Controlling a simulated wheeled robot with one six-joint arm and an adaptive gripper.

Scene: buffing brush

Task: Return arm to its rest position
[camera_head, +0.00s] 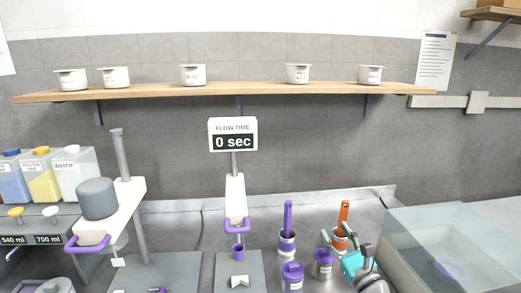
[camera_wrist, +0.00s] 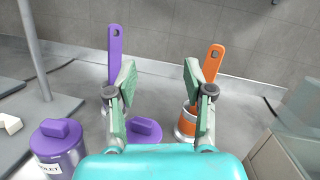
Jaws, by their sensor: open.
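My gripper (camera_head: 344,249) is at the lower right in the head view, above the counter. In the wrist view my gripper (camera_wrist: 158,85) has its two fingers spread wide with nothing between them. A purple-handled brush (camera_head: 288,217) stands in a holder to the left of my gripper, and it also shows in the wrist view (camera_wrist: 114,48). An orange-handled brush (camera_head: 342,213) stands in a holder just behind my gripper, partly hidden by it. In the wrist view the orange handle (camera_wrist: 212,62) rises beside the right finger.
Purple-lidded jars, one labelled violet (camera_wrist: 60,145), stand close by my gripper. A clear tank (camera_head: 450,250) stands to the right. A flow-time display (camera_head: 233,135) reads 0 sec. A wooden shelf (camera_head: 240,88) with several white tubs spans the wall above.

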